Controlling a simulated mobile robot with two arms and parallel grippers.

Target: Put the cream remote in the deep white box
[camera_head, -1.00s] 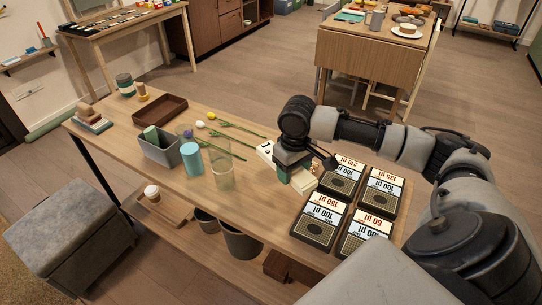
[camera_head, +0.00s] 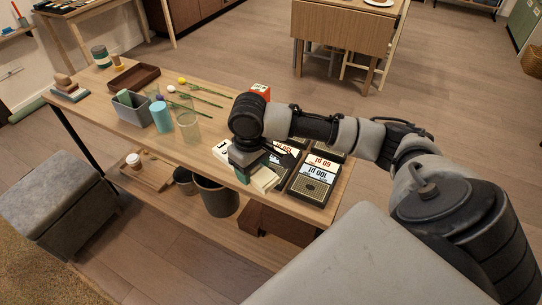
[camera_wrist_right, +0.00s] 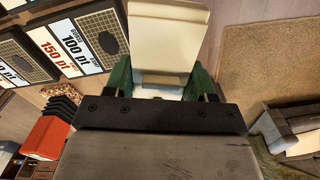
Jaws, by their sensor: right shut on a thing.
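My right gripper (camera_head: 251,176) has green fingertips and is shut on a cream, block-like object, which I take to be the cream remote (camera_head: 265,180). It is at the front edge of the table, left of the game cards. In the right wrist view the cream remote (camera_wrist_right: 168,40) sticks out from between the green fingers of the gripper (camera_wrist_right: 163,82), with rug and floor beyond. Whether it still touches the table is unclear. I see no deep white box in these views. My left gripper is not in view.
Several dark cards with printed points (camera_head: 313,186) lie right of the gripper. A white item (camera_head: 221,150) lies behind it. A clear glass (camera_head: 188,127), a blue cylinder (camera_head: 161,117), a grey bin (camera_head: 132,110) and a brown tray (camera_head: 134,77) stand left. A grey bucket (camera_head: 216,196) is below.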

